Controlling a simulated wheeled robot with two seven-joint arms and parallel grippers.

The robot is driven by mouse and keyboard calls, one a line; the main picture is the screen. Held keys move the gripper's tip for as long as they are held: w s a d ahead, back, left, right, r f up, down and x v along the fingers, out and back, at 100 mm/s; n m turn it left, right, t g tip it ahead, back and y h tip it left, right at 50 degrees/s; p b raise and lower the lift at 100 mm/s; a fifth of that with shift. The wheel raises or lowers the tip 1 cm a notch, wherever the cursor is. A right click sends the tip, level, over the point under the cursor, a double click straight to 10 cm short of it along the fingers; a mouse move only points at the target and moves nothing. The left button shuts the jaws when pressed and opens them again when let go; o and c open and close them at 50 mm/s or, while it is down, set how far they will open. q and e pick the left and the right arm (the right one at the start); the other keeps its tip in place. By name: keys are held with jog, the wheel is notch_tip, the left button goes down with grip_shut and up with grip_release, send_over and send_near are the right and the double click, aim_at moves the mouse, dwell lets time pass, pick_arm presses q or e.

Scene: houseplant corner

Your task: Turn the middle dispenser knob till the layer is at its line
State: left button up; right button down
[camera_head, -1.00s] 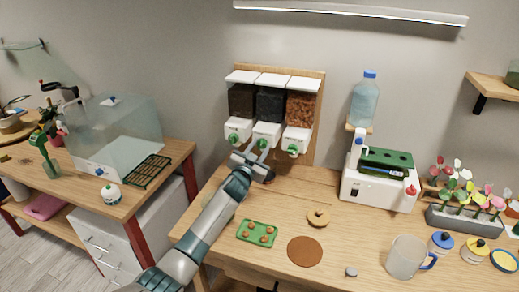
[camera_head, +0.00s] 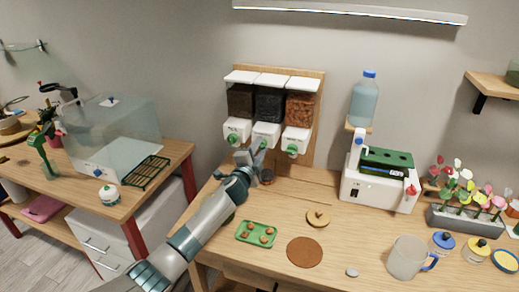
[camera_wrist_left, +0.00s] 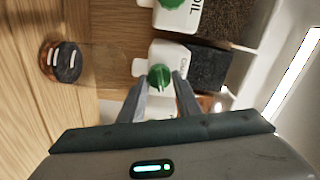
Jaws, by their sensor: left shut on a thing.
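Three dispensers hang side by side on a wooden backboard. The middle one (camera_head: 269,105) holds dark, charcoal-like grains, and its white front carries a green knob (camera_wrist_left: 160,76). My left gripper (camera_wrist_left: 159,82) is shut on this knob, one finger on each side; in the head view the gripper (camera_head: 256,152) hides part of it. A small clear jar (camera_wrist_left: 62,62) with brown and dark layers and white marks stands under the middle dispenser; it also shows in the head view (camera_head: 267,176). I cannot tell how its top layer sits against a line. My right gripper is out of view.
The left dispenser (camera_head: 240,101) holds dark soil, the right one (camera_head: 300,108) orange-brown chips; their knobs flank the middle one closely. A green tray (camera_head: 247,239), cork lid (camera_head: 318,216) and brown disc (camera_head: 305,252) lie in front. A white machine (camera_head: 352,188) stands right.

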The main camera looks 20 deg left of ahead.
pick_arm(q)
jog(key=m, duration=0.2)
jog(key=shift+f+m, duration=0.1)
jog(key=shift+m, duration=0.5)
jog(key=o, duration=1)
jog(key=shift+s, duration=0.15)
jog(key=s+b, duration=0.1)
jog(key=s, duration=0.4)
jog(key=s+b, duration=0.1)
jog(key=s, duration=0.5)
jog(key=s+b, duration=0.1)
jog(key=s, duration=0.5)
jog(key=shift+a, duration=0.3)
